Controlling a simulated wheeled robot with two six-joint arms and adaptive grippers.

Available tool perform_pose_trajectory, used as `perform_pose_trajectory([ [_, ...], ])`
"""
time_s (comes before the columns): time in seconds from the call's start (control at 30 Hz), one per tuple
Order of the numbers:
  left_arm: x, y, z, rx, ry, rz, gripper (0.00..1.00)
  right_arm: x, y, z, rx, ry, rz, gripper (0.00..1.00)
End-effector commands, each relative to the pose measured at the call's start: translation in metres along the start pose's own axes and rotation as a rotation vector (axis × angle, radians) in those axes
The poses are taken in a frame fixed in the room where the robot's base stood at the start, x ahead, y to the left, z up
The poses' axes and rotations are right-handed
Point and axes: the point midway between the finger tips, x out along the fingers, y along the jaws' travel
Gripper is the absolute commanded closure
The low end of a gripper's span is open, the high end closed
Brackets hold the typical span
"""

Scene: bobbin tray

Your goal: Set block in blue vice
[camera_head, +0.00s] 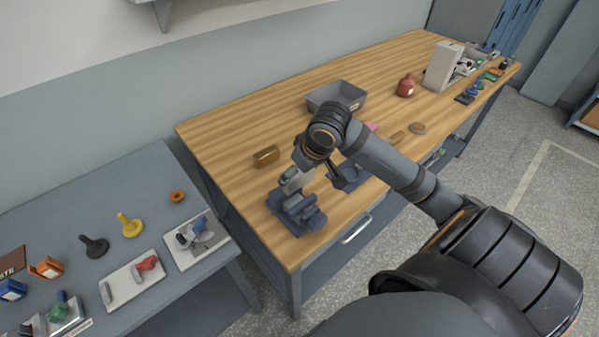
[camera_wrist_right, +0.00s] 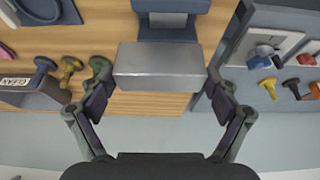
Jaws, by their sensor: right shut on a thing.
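A grey metal block (camera_wrist_right: 160,67) sits between the two fingers of my right gripper (camera_wrist_right: 160,84), which is shut on it. In the head view the block (camera_head: 293,182) shows just above the blue vice (camera_head: 297,216), near the front left of the wooden bench. In the wrist view the vice (camera_wrist_right: 170,34) lies just beyond the block, partly covered by it. I cannot tell whether block and vice touch. My right gripper (camera_head: 313,176) is partly hidden by its own wrist in the head view. My left gripper is not in view.
Another blue item (camera_head: 352,177) is partly behind my arm. A lower grey table (camera_head: 70,205) at the left carries several coloured parts.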

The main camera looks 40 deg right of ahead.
Motion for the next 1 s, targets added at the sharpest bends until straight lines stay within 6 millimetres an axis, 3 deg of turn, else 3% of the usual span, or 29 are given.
perform_pose_trajectory([
  [0.4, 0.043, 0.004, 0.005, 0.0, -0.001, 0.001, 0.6, 0.033, 0.0, 0.014, -0.002, 0.003, 0.001, 0.61],
  [0.8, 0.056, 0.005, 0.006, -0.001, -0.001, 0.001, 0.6, 0.062, 0.0, 0.026, 0.001, 0.002, -0.001, 0.61],
  [1.0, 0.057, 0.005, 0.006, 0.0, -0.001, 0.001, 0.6, 0.067, 0.0, 0.027, 0.0, 0.002, 0.0, 0.61],
])
